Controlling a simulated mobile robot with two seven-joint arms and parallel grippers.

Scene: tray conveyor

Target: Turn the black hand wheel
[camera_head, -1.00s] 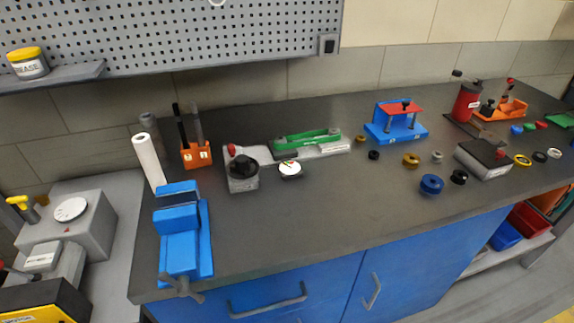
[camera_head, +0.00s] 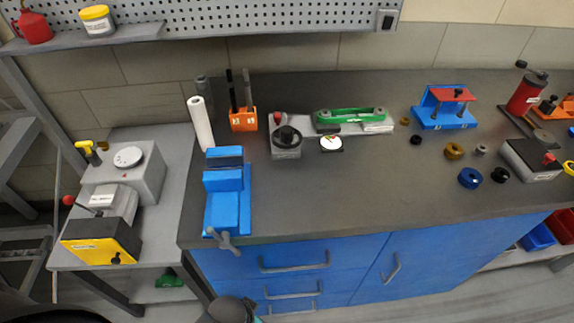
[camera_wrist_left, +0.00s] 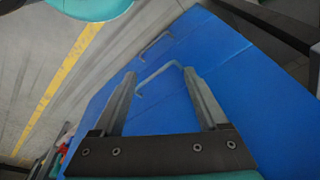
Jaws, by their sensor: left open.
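The black hand wheel (camera_head: 287,136) sits on top of a small grey block at the left end of a grey fixture on the dark workbench, in the head view. Nothing touches it. My left gripper (camera_wrist_left: 159,74) shows in the left wrist view, open and empty, with its two fingers apart in front of the blue cabinet face (camera_wrist_left: 180,110). The wheel is not in the wrist view. My left gripper's fingers do not show in the head view. My right gripper is in neither view.
A blue vise (camera_head: 228,198) stands at the bench's front left, left of the wheel. An orange tool holder (camera_head: 243,121) and white roll (camera_head: 201,124) stand behind it. A green part (camera_head: 350,118) lies right of the wheel. The bench in front of the wheel is clear.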

